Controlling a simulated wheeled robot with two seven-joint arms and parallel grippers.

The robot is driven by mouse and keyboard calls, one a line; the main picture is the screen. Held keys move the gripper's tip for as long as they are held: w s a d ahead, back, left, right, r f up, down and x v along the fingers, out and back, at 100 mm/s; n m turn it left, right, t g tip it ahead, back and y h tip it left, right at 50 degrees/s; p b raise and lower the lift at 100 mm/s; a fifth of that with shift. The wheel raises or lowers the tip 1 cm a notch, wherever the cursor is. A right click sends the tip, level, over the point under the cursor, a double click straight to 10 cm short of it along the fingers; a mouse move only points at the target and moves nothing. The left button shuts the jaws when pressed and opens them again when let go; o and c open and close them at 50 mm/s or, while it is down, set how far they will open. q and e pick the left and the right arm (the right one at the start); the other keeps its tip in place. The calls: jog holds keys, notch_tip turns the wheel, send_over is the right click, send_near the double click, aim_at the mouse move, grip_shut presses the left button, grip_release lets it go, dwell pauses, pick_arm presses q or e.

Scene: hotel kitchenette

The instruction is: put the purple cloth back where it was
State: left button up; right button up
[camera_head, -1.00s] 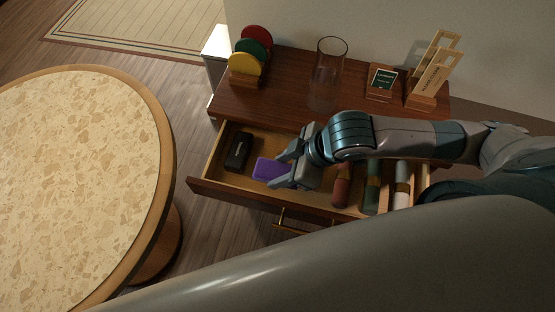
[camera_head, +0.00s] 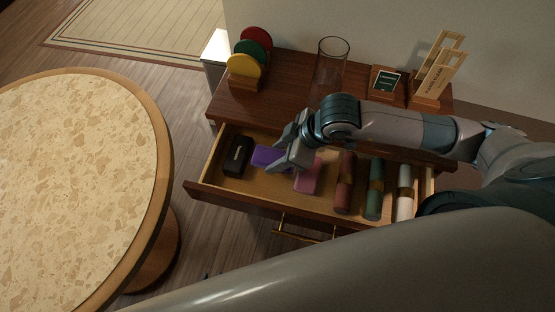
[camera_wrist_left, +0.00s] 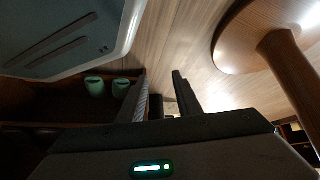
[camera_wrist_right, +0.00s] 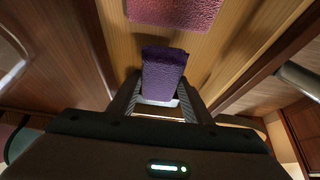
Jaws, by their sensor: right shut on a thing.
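The purple cloth (camera_head: 267,156) is a small folded block at the left part of the open drawer (camera_head: 240,190), between a black case and a pink cloth. My right gripper (camera_head: 278,158) is shut on it, and the right wrist view shows the purple cloth (camera_wrist_right: 163,72) between both fingers. I cannot tell whether the cloth touches the drawer floor. My left gripper (camera_wrist_left: 166,95) shows only in its own wrist view; its fingers are apart with nothing visible between them.
The drawer also holds the black case (camera_head: 237,157), the pink cloth (camera_head: 308,178) and red, green and white rolls (camera_head: 373,190) at the right. A glass vase (camera_head: 329,68), coloured discs (camera_head: 250,58) and signs stand on the cabinet. A round table (camera_head: 80,180) stands left.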

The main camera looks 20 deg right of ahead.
jog(key=shift+f, duration=0.2)
